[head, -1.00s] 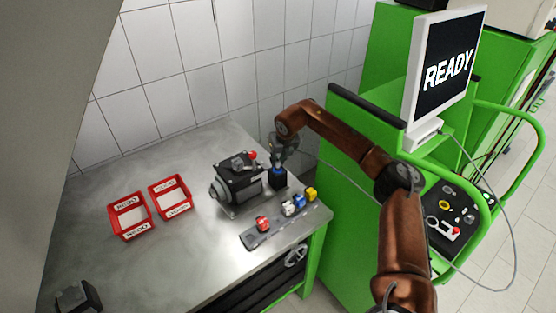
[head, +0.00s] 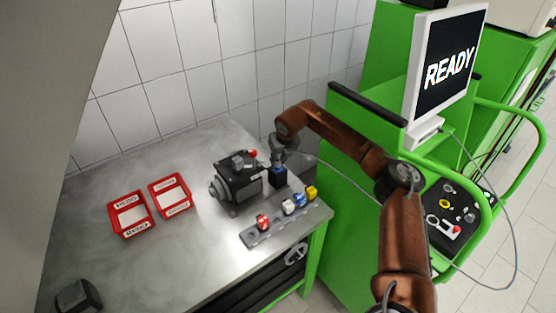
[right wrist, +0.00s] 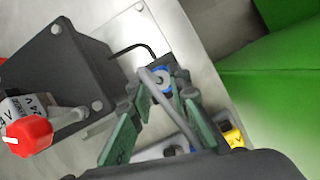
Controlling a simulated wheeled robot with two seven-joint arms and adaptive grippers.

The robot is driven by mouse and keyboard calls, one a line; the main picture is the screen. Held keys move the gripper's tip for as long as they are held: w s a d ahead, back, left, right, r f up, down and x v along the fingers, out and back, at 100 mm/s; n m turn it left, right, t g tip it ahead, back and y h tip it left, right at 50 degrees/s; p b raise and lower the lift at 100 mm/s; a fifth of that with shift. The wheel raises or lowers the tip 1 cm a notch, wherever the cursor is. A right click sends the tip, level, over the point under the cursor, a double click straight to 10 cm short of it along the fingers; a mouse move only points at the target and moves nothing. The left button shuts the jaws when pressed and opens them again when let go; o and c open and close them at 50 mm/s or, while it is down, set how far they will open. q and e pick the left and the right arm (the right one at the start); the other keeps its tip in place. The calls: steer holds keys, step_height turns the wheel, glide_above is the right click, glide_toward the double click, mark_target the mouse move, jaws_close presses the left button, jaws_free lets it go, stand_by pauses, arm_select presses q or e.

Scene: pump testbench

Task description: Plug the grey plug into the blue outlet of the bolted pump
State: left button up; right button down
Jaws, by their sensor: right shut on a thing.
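The dark pump (head: 238,182) stands on the metal table. Its blue outlet (head: 277,171) tops a small dark block on the pump's right side. In the right wrist view the outlet is a blue ring (right wrist: 163,75) with a grey round piece in its middle, which looks like the grey plug (right wrist: 164,83). A grey cable runs from it. My right gripper (head: 279,161) is right above the outlet, its fingers (right wrist: 160,98) around the plug and cable. The fingers partly hide the plug, so I cannot tell how deep it sits. My left gripper is not in view.
A grey strip (head: 262,236) with red, white, blue and yellow connectors lies in front of the pump. Two red trays (head: 129,234) lie left. A green cart (head: 350,125) with a READY screen stands right. A black bent rod (right wrist: 133,50) is beside the outlet.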

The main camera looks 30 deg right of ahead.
steer(key=shift+f, duration=0.6)
steer(key=c, duration=1.7)
jaws_free()
steer(key=shift+c, duration=0.2)
steer(key=shift+o, duration=0.3)
steer(key=o, duration=0.4)
steer(key=shift+c, duration=0.2)
steer(key=shift+r, duration=0.2)
steer(key=shift+r+p, duration=2.4)
steer(key=shift+r, duration=1.5)
